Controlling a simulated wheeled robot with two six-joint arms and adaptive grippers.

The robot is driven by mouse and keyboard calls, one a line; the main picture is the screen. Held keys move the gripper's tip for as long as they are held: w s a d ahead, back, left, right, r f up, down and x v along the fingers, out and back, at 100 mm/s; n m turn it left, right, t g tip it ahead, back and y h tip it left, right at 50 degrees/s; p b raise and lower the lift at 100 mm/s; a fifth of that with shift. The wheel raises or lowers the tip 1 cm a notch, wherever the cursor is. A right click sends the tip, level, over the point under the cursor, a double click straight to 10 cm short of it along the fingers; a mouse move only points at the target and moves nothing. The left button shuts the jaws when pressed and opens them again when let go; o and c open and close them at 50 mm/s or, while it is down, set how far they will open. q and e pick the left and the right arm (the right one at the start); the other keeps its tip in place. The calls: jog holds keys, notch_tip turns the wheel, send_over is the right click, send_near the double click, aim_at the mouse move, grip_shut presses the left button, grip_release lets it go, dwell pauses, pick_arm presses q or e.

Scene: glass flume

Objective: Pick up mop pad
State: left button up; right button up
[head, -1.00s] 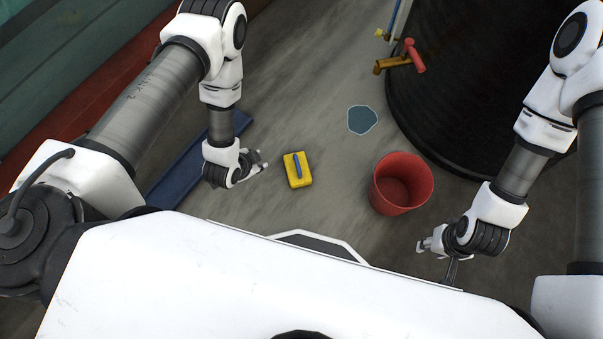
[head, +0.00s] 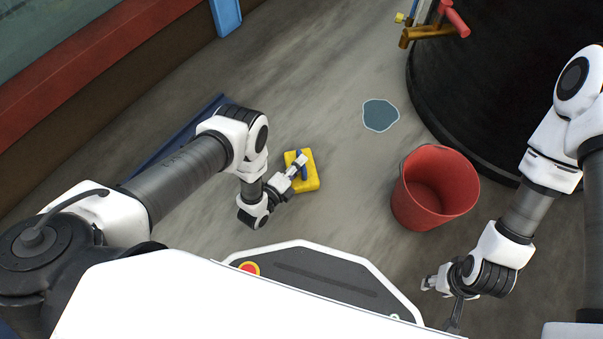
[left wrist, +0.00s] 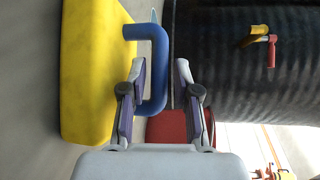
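The mop pad (head: 309,183) is a yellow block with a blue loop handle, lying on the floor left of centre in the head view. In the left wrist view, the yellow block (left wrist: 90,70) is at the left and its blue handle (left wrist: 159,55) is near the middle. My left gripper (head: 300,165) is over the pad. Its fingers (left wrist: 160,72) are apart, one on each side of the handle's bar, with a gap at the right finger. My right gripper (head: 441,303) is at the lower right, fingers spread and empty, away from the pad.
A red bucket (head: 432,190) stands right of the pad. A bluish puddle (head: 380,114) lies behind. A large black tank (head: 490,90) with a brass, red-handled tap (head: 436,26) is at the back right. A long blue object (head: 185,133) lies on the left. Floor around the pad is clear.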

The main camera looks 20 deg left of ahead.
pick_arm(q)
jog(key=shift+x, duration=0.85)
jog(key=shift+a, duration=0.1)
grip_shut()
